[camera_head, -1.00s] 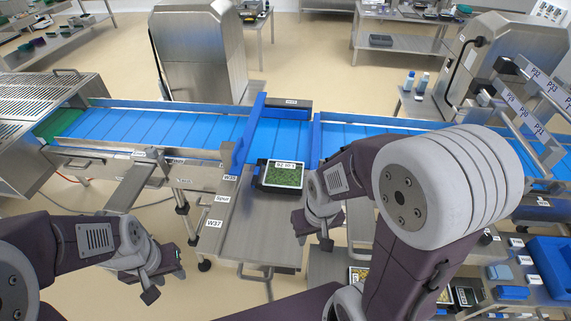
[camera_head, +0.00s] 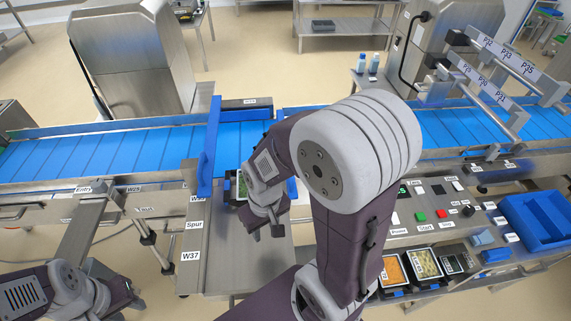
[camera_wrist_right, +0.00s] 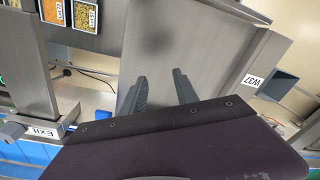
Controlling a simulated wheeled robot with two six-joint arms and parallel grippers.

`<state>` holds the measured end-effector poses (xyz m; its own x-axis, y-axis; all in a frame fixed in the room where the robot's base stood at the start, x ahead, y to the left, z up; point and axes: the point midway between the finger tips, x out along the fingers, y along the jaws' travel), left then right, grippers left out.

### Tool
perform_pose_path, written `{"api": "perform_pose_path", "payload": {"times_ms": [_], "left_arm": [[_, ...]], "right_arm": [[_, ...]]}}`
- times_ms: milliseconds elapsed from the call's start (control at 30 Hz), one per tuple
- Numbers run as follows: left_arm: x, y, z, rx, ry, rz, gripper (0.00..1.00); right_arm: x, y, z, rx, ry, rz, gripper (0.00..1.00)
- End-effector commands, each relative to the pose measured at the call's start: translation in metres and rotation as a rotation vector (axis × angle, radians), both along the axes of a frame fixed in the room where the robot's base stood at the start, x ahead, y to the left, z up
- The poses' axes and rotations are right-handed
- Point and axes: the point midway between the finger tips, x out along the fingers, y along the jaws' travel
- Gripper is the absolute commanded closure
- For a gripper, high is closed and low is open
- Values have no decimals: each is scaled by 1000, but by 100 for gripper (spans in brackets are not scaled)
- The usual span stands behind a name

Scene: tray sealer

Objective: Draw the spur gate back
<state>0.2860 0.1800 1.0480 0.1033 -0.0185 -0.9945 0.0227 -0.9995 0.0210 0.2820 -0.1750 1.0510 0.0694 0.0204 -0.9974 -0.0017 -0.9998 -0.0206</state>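The likely spur gate is a long blue bar (camera_head: 210,145) lying across the blue conveyor in the head view, its near end at the head of the steel spur table (camera_head: 225,262). A black tray with green contents (camera_head: 236,192) sits just right of its near end, partly hidden by my right gripper. My right gripper (camera_head: 262,222) hangs over the spur table, apart from the bar. In the right wrist view its two fingers (camera_wrist_right: 162,90) are spread and empty above bare steel. My left gripper (camera_head: 122,297) is at the lower left, away from the bar; its fingers are unclear.
The blue conveyor (camera_head: 100,150) runs left and right behind the spur. A control panel (camera_head: 430,205) with buttons and several filled trays (camera_head: 425,262) lie to the right, beside a blue bin (camera_head: 540,222). My right forearm hides part of the belt.

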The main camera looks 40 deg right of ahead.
Motion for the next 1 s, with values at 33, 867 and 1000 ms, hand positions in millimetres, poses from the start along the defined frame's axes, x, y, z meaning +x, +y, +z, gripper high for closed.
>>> {"api": "perform_pose_path", "payload": {"times_ms": [33,867,1000], "left_arm": [[0,0,1,0,0,0,64],[0,0,26,0,0,0,64],[0,0,29,0,0,0,64]], "right_arm": [[1,1,3,3,9,4,64],[120,-129,109,176,30,-349,64],[114,-175,108,187,21,-472,64]]}}
